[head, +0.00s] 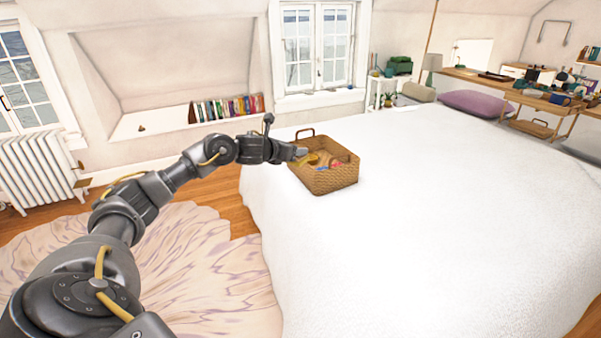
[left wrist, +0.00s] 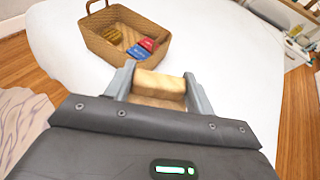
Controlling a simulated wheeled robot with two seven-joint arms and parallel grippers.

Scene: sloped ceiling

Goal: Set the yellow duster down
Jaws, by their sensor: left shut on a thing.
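My left gripper (left wrist: 160,85) is shut on a pale yellow block-like thing, the yellow duster (left wrist: 160,82), which sits between its two fingers in the left wrist view. In the head view the gripper (head: 299,153) is at the left rim of a woven basket (head: 335,183), and the duster is hard to tell apart there. The basket also shows in the left wrist view (left wrist: 103,55), just beyond the fingers. Inside it lie a red thing (left wrist: 149,44), a blue thing (left wrist: 138,52) and a yellow-brown thing (left wrist: 113,34). My right gripper is not in view.
The basket stands on a wide white bed (head: 420,230), with much clear room to its right and front. A purple pillow (head: 485,103) lies at the far end. A shelf desk (head: 520,92) with small objects is at the back right. A radiator (head: 35,170) stands at the left.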

